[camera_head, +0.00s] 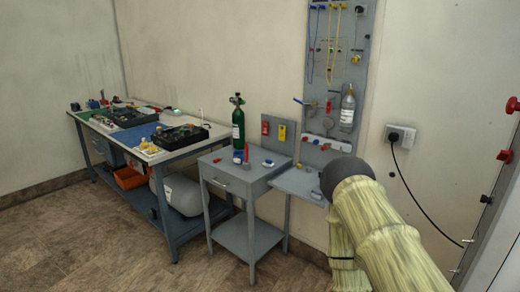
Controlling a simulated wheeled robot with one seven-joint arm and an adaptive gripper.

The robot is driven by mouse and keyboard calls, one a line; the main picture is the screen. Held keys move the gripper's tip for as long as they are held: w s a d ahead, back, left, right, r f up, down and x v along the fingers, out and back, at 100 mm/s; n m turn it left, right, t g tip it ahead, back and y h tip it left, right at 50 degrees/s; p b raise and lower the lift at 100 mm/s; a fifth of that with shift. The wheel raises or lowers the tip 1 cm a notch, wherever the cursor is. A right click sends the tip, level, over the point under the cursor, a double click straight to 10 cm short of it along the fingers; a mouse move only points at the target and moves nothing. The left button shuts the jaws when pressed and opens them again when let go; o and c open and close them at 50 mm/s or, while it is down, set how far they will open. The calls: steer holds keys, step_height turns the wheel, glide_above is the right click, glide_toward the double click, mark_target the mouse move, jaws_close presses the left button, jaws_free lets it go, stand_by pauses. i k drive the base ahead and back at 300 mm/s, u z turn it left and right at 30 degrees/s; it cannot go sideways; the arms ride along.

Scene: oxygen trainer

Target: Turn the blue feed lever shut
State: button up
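The blue feed lever appears to be the small blue-handled lever (302,101) on the left edge of the grey wall panel (349,70), above a red part. It sticks out to the left; its exact angle is too small to tell. My arm, in a pale yellow sleeve with a dark rounded end, reaches in from the lower right. That dark end is below and to the right of the lever and apart from it in the picture. My gripper's fingers do not show.
A small grey table (236,176) with a green cylinder (238,130) stands left of the panel. A clear bottle (347,110) hangs on the panel. A grey shelf (293,181) juts out below it. A long cluttered workbench (150,153) is farther left. Floor in front is clear.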

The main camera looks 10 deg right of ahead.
mark_target(310, 105)
steer(key=z, duration=0.25)
steer(key=i, duration=0.75)
steer(key=z, duration=0.05)
steer(key=k, duration=0.45)
steer(key=u, duration=1.5)
steer(key=i, duration=0.75)
steer(key=z, duration=0.7)
steer(key=i, duration=0.75)
steer(key=z, duration=0.9)
